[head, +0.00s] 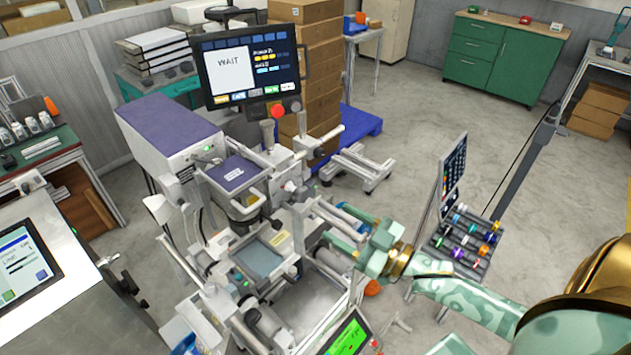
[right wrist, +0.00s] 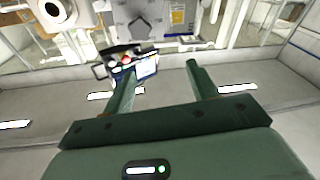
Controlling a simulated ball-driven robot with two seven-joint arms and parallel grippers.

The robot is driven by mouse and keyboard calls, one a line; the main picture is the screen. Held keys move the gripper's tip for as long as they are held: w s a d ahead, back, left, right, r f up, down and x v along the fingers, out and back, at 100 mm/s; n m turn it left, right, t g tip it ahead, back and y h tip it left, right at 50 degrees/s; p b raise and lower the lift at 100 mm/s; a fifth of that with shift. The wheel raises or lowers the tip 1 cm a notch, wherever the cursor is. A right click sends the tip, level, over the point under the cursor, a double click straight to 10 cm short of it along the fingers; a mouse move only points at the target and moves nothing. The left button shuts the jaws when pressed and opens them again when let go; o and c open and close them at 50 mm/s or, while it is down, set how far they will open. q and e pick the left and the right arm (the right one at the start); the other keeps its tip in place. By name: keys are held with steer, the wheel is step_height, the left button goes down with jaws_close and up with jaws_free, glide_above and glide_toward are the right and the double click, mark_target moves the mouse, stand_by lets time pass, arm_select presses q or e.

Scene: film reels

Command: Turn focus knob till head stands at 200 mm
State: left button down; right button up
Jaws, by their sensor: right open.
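The film machine stands in the middle of the head view, with a purple-topped head unit (head: 168,130) above its film stage (head: 262,262). Dark round knobs show on its frame, and an orange round part (head: 372,288) shows below my right gripper; I cannot tell which is the focus knob. No 200 mm reading is legible. My right gripper (head: 345,232) is at the machine's right side, its fingers pointing left towards the frame. In the right wrist view its two green fingers (right wrist: 158,78) are apart with nothing clearly between them. My left gripper is not visible.
A monitor (head: 250,66) reading WAIT, with a red button, stands above the machine. A small green-lit screen (head: 350,338) is at the bottom. A rack of coloured parts (head: 465,240) stands right of the gripper. A tablet (head: 22,262) lies left.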

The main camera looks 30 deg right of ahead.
mark_target(305, 198)
steer(key=w+a+h, duration=0.1)
steer(key=w, duration=0.3)
steer(key=w+f+m+h, duration=0.1)
steer(key=w, duration=0.4)
steer(key=w+a+m+h+p, duration=0.1)
steer(key=w, duration=0.3)
steer(key=shift+w+a+f, duration=0.25)
steer(key=shift+a+f, duration=0.05)
steer(key=shift+f, duration=0.05)
steer(key=c, duration=1)
steer(key=shift+r+m+p, duration=0.25)
steer(key=shift+m+p, duration=0.75)
steer(key=shift+p, duration=0.2)
steer(key=shift+f+m, duration=0.1)
steer(key=shift+m, duration=0.3)
steer(key=shift+s+f, duration=0.1)
steer(key=shift+f, duration=0.15)
